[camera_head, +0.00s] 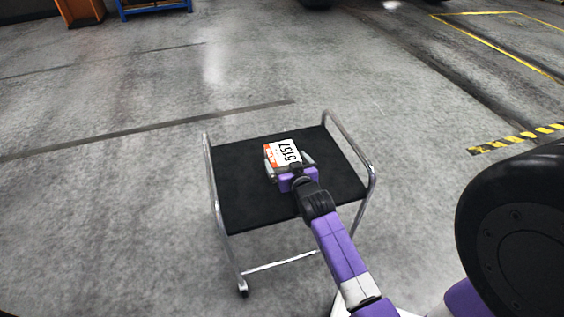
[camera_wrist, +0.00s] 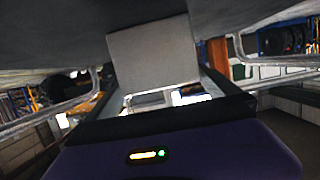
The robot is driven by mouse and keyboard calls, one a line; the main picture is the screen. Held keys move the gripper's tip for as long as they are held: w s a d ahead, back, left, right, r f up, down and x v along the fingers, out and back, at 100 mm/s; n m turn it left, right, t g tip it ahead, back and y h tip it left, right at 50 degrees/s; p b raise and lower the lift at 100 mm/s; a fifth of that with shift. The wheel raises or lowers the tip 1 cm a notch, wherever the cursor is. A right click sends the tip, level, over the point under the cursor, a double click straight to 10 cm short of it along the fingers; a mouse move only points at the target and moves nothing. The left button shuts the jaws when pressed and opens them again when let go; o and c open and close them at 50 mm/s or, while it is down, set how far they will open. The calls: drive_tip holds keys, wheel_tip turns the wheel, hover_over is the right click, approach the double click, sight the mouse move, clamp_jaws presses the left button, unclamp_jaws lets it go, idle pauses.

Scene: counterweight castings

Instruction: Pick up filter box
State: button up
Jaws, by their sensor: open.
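The filter box (camera_head: 283,152) is a white box with an orange edge and "5157" printed on its top. It rests on the black top of a chrome-framed cart (camera_head: 237,193). My gripper (camera_head: 291,171) is at the near side of the box, with its purple body close in front of it. In the wrist view the box is a plain grey face (camera_wrist: 152,52) ahead of my gripper (camera_wrist: 163,92). The jaws are open. A finger lies beside the box on the right in the head view; I cannot tell whether it touches.
Chrome side rails (camera_head: 352,150) rise at the left and right of the cart top. The rest of the top is bare. Clear grey floor surrounds the cart. A yellow-black striped marking (camera_head: 517,138) lies at the right. An orange cabinet (camera_head: 82,12) stands far back left.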

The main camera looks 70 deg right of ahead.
sight(282, 153)
drive_tip(key=x, duration=0.4)
drive_tip(key=shift+w+r+b, duration=0.1)
drive_tip(key=shift+r+b, duration=0.15)
drive_tip(key=shift+b, duration=0.05)
drive_tip(key=shift+c, duration=0.4)
drive_tip(key=c, duration=1.1)
drive_tip(key=shift+c, duration=0.9)
drive_tip(key=shift+r, duration=0.15)
